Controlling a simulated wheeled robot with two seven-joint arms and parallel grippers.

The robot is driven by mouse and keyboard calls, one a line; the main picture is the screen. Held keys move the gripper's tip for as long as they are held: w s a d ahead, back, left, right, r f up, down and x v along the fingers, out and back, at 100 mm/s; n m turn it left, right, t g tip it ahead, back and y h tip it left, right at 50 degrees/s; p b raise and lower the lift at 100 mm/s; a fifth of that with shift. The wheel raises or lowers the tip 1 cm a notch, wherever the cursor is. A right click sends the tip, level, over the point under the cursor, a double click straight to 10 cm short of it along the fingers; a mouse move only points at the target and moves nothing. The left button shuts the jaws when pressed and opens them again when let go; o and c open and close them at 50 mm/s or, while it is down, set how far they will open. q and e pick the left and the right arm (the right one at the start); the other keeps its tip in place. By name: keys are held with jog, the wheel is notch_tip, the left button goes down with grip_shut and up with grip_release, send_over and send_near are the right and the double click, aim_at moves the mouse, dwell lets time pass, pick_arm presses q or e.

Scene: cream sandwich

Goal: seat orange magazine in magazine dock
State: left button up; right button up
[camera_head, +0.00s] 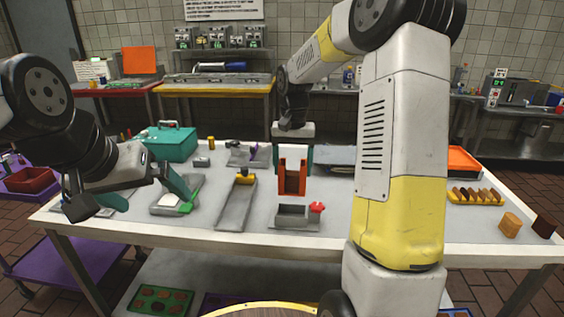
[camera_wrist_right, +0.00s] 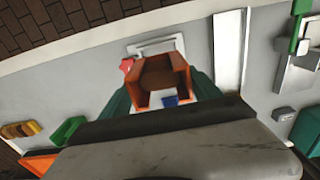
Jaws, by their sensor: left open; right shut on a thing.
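The orange magazine (camera_head: 292,184) hangs upright between the green fingers of my right gripper (camera_head: 292,158), which is shut on it. In the right wrist view the orange magazine (camera_wrist_right: 142,78) shows as an open-sided box between the fingers. The grey magazine dock (camera_head: 292,224) with a red knob (camera_head: 316,208) sits on the table just below the magazine. The magazine appears above the dock, with a small gap in the head view. In the wrist view the dock (camera_wrist_right: 155,46) is partly hidden behind the magazine. My left gripper (camera_head: 132,198) is open and empty at the table's left side.
A grey channel tray with a yellow part (camera_head: 235,205) lies left of the dock. A tray with a white and green piece (camera_head: 180,195) is near my left gripper. A teal box (camera_head: 170,142) stands at back left. A yellow rack (camera_head: 474,196) and brown blocks (camera_head: 511,225) are right.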

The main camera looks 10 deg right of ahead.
aim_at(292, 183)
jog(key=shift+f, duration=2.9)
jog(key=shift+f, duration=2.5)
jog(key=o, duration=1.8)
jog(key=shift+c, duration=0.2)
jog(key=shift+d, duration=0.15)
jog(key=shift+r, duration=0.1)
